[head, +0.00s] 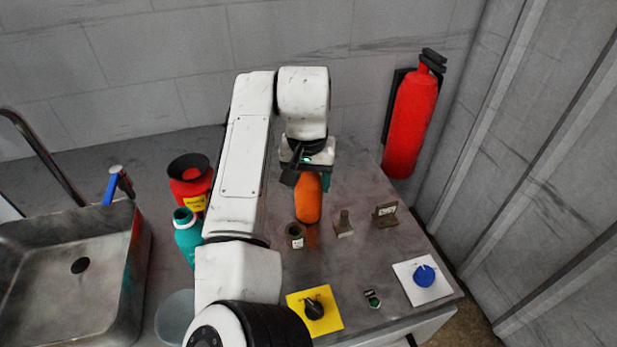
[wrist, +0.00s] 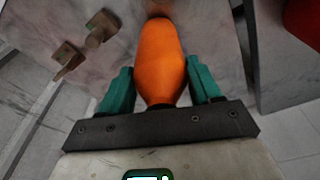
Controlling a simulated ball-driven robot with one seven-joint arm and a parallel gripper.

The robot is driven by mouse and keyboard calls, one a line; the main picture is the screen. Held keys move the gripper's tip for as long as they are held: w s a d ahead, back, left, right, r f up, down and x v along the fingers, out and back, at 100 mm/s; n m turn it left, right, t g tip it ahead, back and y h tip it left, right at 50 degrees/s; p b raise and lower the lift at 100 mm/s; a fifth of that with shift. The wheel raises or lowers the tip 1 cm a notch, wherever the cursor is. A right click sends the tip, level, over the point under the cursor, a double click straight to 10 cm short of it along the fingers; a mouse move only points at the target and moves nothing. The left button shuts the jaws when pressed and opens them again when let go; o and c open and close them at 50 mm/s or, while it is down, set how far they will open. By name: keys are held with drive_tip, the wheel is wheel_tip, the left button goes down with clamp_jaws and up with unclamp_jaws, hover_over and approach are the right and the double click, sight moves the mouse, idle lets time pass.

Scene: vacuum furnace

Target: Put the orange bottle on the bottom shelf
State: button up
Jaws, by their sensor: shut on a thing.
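The orange bottle (head: 308,200) is upright or nearly so at the middle of the worktop in the head view, below my gripper (head: 308,176). In the wrist view the orange bottle (wrist: 161,62) sits between the two green fingers of my gripper (wrist: 160,88), which is shut on it. Whether its base touches the worktop I cannot tell. No shelf can be made out in either view.
The worktop (head: 350,270) also bears a teal bottle (head: 187,238), a red container (head: 190,185), a yellow plate with a black knob (head: 315,310) and a white plate with a blue knob (head: 423,277). A sink (head: 60,290) is at left; a fire extinguisher (head: 410,125) hangs at right.

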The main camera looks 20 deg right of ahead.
drive_tip(key=shift+f, duration=0.1)
drive_tip(key=o, duration=1.4)
